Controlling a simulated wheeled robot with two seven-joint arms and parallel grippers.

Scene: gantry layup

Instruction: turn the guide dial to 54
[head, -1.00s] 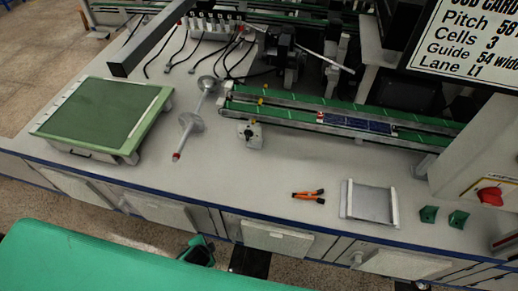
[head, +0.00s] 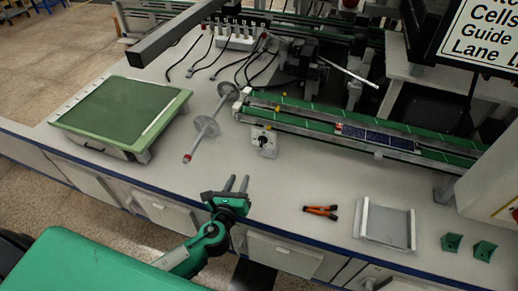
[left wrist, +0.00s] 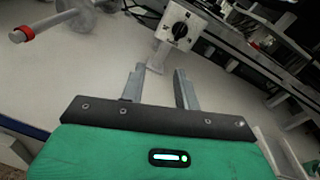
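The guide dial (head: 264,140) is a dark knob on a small pale square plate, mounted at the near side of the green conveyor rails. It also shows in the left wrist view (left wrist: 180,30), ahead of the fingers; its setting is too small to read. My left gripper (head: 236,183) is over the bench's front edge, below and left of the dial in the head view, apart from it. Its two fingers (left wrist: 158,85) are open with nothing between them. The job card (head: 490,30) is cut off at the top right. My right gripper is not in view.
Green conveyor rails (head: 320,122) with dark blue cells run behind the dial. A spool shaft (head: 207,127) and green-topped box (head: 125,112) stand left. Orange pliers (head: 321,211), a grey tray (head: 386,224) and green blocks (head: 452,242) lie right. The bench before the dial is clear.

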